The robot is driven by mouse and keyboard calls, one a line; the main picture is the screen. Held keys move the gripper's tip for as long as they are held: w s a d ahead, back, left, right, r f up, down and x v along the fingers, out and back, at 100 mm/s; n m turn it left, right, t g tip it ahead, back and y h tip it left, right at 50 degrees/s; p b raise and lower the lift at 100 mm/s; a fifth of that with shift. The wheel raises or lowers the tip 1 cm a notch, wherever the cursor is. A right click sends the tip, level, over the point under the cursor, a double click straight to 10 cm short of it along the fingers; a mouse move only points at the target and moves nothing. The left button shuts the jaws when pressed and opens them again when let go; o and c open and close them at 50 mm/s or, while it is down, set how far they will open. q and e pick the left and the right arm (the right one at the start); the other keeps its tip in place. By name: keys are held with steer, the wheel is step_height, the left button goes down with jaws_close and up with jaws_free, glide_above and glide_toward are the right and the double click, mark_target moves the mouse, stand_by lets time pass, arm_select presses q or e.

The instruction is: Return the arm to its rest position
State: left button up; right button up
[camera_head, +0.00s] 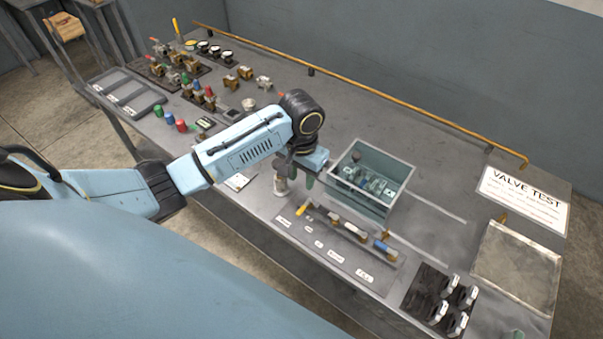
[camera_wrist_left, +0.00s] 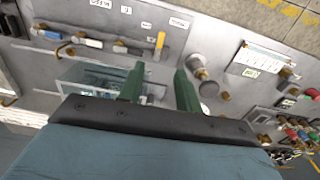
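My left arm reaches in from the left over the workbench in the head view. My left gripper (camera_head: 294,182) points down over the bench, just left of the teal-grey bin (camera_head: 372,172). In the left wrist view its two green fingers (camera_wrist_left: 160,88) stand apart with nothing between them. Small parts lie inside the bin, which also shows partly behind the fingers in the wrist view (camera_wrist_left: 85,72). A small pale cylindrical part (camera_head: 281,184) stands on the bench by the gripper. My right gripper is in neither view.
A labelled tool board (camera_head: 335,241) lies in front of the bin. A black rack (camera_head: 437,301) with several metal parts sits at the right front, near the VALVE TEST sign (camera_head: 523,198). Valves and fittings (camera_head: 178,68) crowd the far left. A yellow rail (camera_head: 360,93) edges the back. The back middle is clear.

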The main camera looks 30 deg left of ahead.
arm_select(q)
steer(key=shift+r, duration=0.25)
stand_by(0.3)
steer(key=s+d+f+m, duration=0.1)
steer(key=s+d+f, duration=0.2)
steer(key=s+d, duration=0.25)
steer(key=s+a+r+t, duration=0.1)
steer(key=s+r+t, duration=0.1)
steer(key=s, duration=0.6)
steer(key=s+a+r+t, duration=0.1)
steer(key=s+t, duration=0.1)
steer(key=s, duration=0.7)
step_height(320, 180, down, 30)
steer(key=g+b, duration=0.2)
steer(key=b, duration=0.6)
steer(key=s+f+b, duration=0.3)
steer(key=s+f, duration=0.3)
steer(key=f, duration=0.3)
steer(key=s+a+f+b, duration=0.1)
steer(key=s+f+b, duration=0.2)
steer(key=s+f, duration=0.3)
steer(key=s+a+f+g+b, duration=0.1)
steer(key=s+f+b, duration=0.2)
steer(key=f, duration=0.9)
steer(key=s, duration=0.2)
steer(key=shift+s+a+m+b, duration=0.15)
steer(key=shift+s+m+b, duration=0.15)
steer(key=shift+s, duration=0.1)
